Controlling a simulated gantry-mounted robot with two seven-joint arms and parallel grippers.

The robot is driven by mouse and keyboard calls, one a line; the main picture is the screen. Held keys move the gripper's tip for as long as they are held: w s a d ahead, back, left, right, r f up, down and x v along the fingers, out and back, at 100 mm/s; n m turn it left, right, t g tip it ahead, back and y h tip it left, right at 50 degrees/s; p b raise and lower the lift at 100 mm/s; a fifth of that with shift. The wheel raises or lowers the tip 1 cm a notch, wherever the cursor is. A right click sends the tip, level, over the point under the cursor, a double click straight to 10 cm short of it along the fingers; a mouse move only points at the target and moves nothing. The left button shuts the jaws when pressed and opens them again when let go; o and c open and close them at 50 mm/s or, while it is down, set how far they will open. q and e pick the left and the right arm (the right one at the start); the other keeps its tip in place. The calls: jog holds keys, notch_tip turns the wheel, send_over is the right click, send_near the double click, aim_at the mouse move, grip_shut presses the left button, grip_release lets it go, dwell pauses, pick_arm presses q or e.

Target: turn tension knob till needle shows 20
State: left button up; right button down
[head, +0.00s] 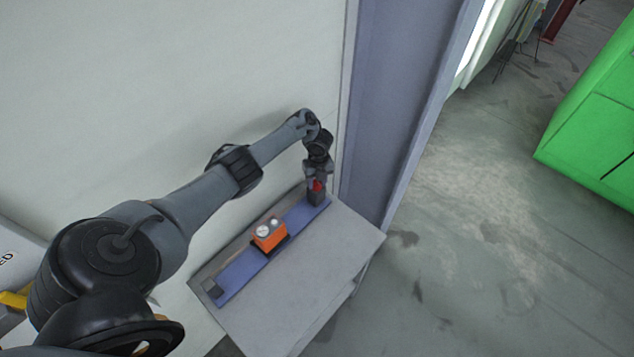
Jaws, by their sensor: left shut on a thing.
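An orange box (267,239) sits midway along a blue rail (240,272) on a grey table. Two small round pale faces show on its top; any needle on them is too small to read. At the far end of the rail stands a dark block (316,198) with a small red part, which looks like the tension knob (317,186), at its top. My left gripper (317,181) points down over that end and is shut on the red knob, mostly hiding it. My right gripper is out of view.
The grey table (310,270) is bare in front of the rail. A pale wall (180,80) stands close behind it, with a blue-grey post (395,110) by the far end. Open floor and a green cabinet (590,125) lie to the right.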

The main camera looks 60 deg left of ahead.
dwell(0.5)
pick_arm(q)
jog(key=o, duration=1.1)
jog(key=shift+c, duration=0.2)
jog(key=shift+r, duration=0.1)
notch_tip(320, 180, up, 6)
jog(key=shift+w+r+p, duration=0.15)
jog(key=shift+p, duration=0.55)
jog(key=shift+d+r+p, duration=0.1)
jog(key=shift+r+p, duration=2.05)
